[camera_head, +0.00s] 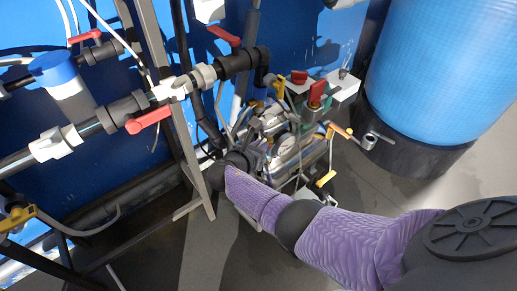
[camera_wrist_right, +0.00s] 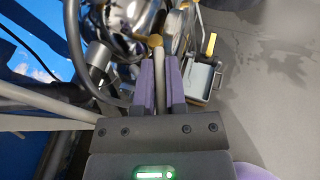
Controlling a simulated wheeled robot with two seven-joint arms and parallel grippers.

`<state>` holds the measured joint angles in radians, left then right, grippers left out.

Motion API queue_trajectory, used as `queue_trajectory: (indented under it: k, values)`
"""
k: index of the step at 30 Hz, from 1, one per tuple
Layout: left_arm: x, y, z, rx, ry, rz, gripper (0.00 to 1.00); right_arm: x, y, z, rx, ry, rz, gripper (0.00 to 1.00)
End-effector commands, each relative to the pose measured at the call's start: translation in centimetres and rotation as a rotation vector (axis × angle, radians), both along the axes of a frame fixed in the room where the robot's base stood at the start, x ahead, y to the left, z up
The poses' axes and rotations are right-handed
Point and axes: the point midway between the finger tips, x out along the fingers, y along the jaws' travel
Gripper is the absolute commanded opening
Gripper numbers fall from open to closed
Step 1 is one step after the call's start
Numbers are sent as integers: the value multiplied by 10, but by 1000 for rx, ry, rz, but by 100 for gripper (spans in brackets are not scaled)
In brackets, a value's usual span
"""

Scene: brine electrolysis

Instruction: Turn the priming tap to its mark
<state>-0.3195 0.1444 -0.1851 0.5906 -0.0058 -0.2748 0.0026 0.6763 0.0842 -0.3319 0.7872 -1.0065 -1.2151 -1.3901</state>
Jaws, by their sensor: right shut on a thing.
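My right arm, with a purple sleeve, reaches in from the lower right in the head view, and its gripper (camera_head: 248,152) is at the metal pump assembly (camera_head: 290,155). In the right wrist view the two purple-grey fingers (camera_wrist_right: 160,82) are closed together on a slim tan-tipped handle (camera_wrist_right: 156,42), which looks like the priming tap. Its body and any mark are hidden or too small to make out. Shiny round metal (camera_wrist_right: 122,22) lies just beyond the fingers. My left gripper is out of view.
Red-handled valves (camera_head: 150,120) sit on the pipes at left. A large blue tank (camera_head: 440,65) stands at right. A yellow lever (camera_wrist_right: 211,44) on a grey box (camera_wrist_right: 203,78) is close right of the fingers. Open floor lies at right.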

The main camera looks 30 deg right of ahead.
Motion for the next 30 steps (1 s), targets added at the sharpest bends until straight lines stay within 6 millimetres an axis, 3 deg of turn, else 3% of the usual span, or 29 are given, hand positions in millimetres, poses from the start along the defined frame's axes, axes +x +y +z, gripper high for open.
queue_trajectory:
  k: [13, 30]
  values:
    - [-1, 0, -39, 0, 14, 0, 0, 0, 0, -4, 1, 2, -297, 0]
    - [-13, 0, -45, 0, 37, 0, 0, 0, 0, 0, 1, 1, -391, 0]
